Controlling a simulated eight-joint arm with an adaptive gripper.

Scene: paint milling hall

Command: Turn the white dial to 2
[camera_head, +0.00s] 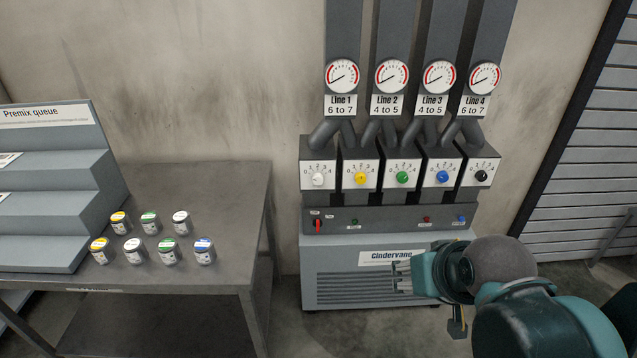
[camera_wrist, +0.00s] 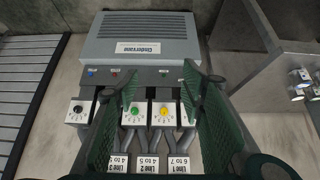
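The white dial (camera_head: 318,180) is the leftmost dial on the grey machine, under the Line 1 gauge, with a 0 to 4 scale around it. Its pointer is too small to read. In the wrist view I do not see it; a finger covers the area beside the yellow dial. My gripper (camera_head: 404,276) is open and empty, low in front of the machine, below and right of the white dial and apart from it. In the wrist view my gripper (camera_wrist: 160,92) has its green pads spread, with the green and yellow dials showing between them.
Beside the white dial are a yellow dial (camera_head: 361,178), green dial (camera_head: 402,177), blue dial (camera_head: 442,176) and black dial (camera_head: 481,176). A red switch (camera_head: 318,225) sits below. A table (camera_head: 235,235) with several small jars stands left. Space before the dials looks clear.

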